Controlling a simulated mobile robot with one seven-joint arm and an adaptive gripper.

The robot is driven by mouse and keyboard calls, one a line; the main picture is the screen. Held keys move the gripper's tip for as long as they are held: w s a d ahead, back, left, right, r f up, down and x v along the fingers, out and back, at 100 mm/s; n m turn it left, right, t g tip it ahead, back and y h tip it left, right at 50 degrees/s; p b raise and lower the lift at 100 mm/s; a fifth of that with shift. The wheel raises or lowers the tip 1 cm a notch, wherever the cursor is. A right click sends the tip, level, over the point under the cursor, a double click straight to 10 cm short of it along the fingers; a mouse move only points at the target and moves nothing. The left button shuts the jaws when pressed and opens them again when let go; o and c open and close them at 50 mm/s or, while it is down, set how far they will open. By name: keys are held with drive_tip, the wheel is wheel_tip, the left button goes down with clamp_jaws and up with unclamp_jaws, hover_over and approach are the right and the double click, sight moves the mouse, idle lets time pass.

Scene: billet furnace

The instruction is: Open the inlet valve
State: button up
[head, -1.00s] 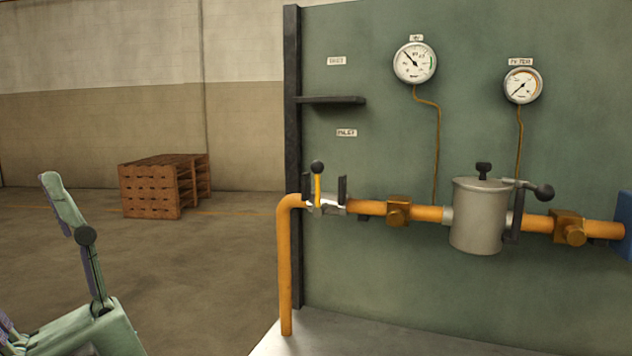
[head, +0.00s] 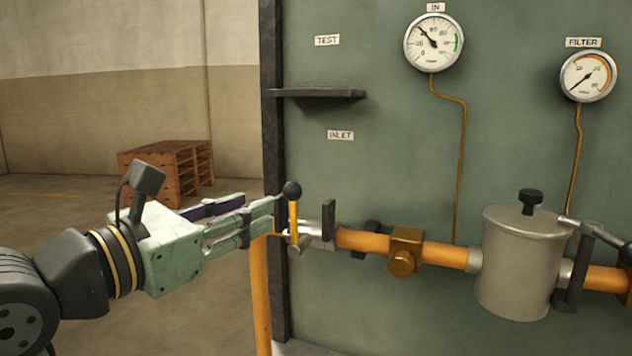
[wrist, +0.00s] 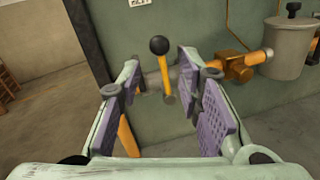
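The inlet valve has a yellow lever (head: 293,222) with a black ball knob (head: 291,190), standing upright across the orange pipe under the INLET label (head: 340,135). In the wrist view the yellow lever (wrist: 164,78) and its knob (wrist: 159,45) show between and just beyond my open fingers. My gripper (head: 275,214) comes in from the left, with its fingertips beside the lever. In the wrist view my gripper (wrist: 158,85) has its purple-padded fingers wide apart, one on each side of the lever. I cannot tell whether either finger touches it.
Dark upright stops (head: 328,217) flank the valve. A grey filter pot (head: 517,262) and a brass fitting (head: 405,251) sit along the pipe to the right. A small shelf (head: 318,93) juts out above. Wooden pallets (head: 172,165) stand far behind on open floor.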

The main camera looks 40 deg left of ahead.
sight(286, 193)
drive_tip(key=w+p, duration=0.1)
drive_tip(key=w, duration=0.3)
drive_tip(key=w+p, duration=0.2)
drive_tip(key=w, duration=0.3)
drive_tip(key=shift+a+r, duration=0.1)
drive_tip(key=shift+a, duration=0.1)
drive_tip(key=shift+w+p, duration=0.4)
drive_tip(key=shift+w, duration=0.35)
drive_tip(key=shift+c, duration=0.2)
clamp_jaws()
